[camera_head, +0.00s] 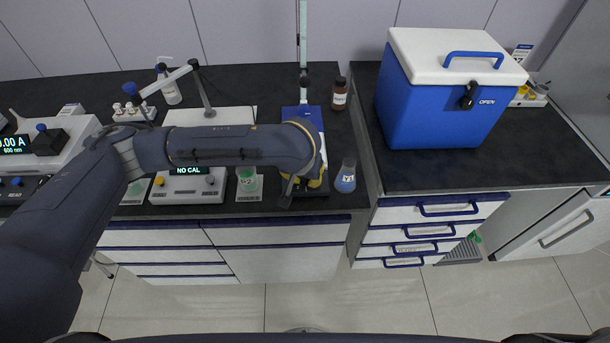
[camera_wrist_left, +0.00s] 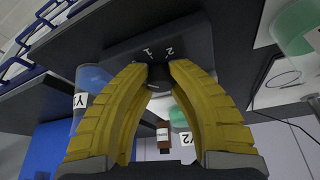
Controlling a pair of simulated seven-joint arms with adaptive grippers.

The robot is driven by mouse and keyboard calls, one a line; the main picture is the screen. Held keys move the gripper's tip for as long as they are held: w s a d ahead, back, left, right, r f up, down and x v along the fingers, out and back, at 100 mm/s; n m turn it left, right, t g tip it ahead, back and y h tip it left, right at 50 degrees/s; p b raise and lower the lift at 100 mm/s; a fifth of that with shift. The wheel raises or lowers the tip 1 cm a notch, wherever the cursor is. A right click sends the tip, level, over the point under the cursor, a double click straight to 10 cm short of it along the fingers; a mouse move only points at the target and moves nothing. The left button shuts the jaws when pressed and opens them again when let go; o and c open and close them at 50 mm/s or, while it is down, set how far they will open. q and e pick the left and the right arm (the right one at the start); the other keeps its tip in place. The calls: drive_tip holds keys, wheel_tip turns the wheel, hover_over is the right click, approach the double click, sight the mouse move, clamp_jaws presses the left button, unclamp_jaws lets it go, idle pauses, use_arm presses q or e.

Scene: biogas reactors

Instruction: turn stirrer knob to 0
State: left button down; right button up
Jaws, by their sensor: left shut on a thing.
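The stirrer has a blue top (camera_head: 303,113) and stands on the dark bench, partly behind my left arm in the head view. In the left wrist view, its dark front panel (camera_wrist_left: 197,44) shows the marks 1 and 2 beside a small black knob (camera_wrist_left: 158,74). My left gripper (camera_wrist_left: 158,68) has its yellow fingers closed on this knob, with the tips on either side of it. In the head view, the left gripper (camera_head: 308,184) is at the stirrer's front, and the knob is hidden there. The knob's pointer and the 0 mark cannot be made out.
A flask with blue liquid (camera_head: 345,180) stands close to the right of the gripper. A flask with green liquid (camera_head: 247,180) stands to its left. A brown bottle (camera_head: 339,97) is behind. A blue cooler (camera_head: 430,110) stands on the right bench.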

use_arm(q)
drive_tip(key=shift+n+y, duration=0.3)
drive_tip(key=shift+n, duration=0.3)
drive_tip(key=c, duration=1.4)
unclamp_jaws()
drive_tip(key=shift+o, duration=0.2)
drive_tip(key=v, duration=1.2)
drive_tip(key=shift+s+f, duration=0.1)
